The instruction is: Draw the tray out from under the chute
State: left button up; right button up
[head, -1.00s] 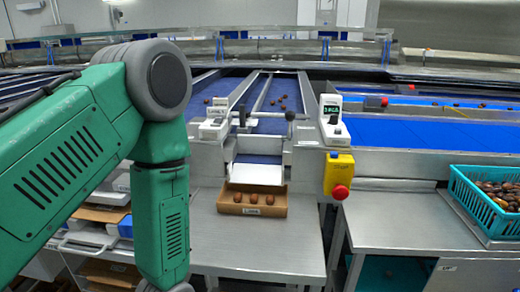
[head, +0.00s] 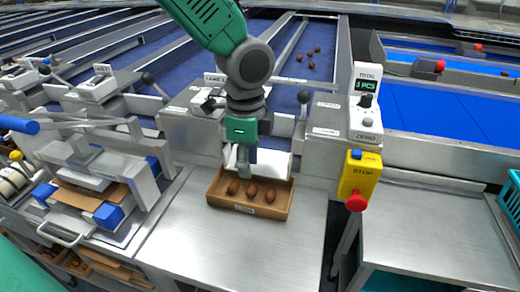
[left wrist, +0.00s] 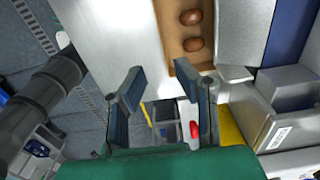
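A brown cardboard-coloured tray (head: 235,210) with three brown dates in a row sits on the steel table under the white chute (head: 275,165). My left gripper (head: 247,165) is at the chute mouth, just above and behind the tray's back edge, partly covering the chute. In the left wrist view its two fingers (left wrist: 160,75) are spread with nothing between them. The tray (left wrist: 169,35) is at the top right there, beyond the fingertips, with two dates showing. Whether a finger touches the tray is unclear. My right gripper is not in view.
A yellow stop box (head: 360,175) with a red button hangs right of the tray, below a counter display (head: 366,85). The steel table (head: 235,255) in front of the tray is clear. Another station with a lever and stacked trays (head: 100,190) stands at left.

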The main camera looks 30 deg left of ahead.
aim_at(250, 206)
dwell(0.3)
pick_arm(q)
notch_tip(250, 206, down, 14)
jog(key=shift+r+b, duration=0.1)
jog(key=shift+b, duration=0.8)
grip_shut()
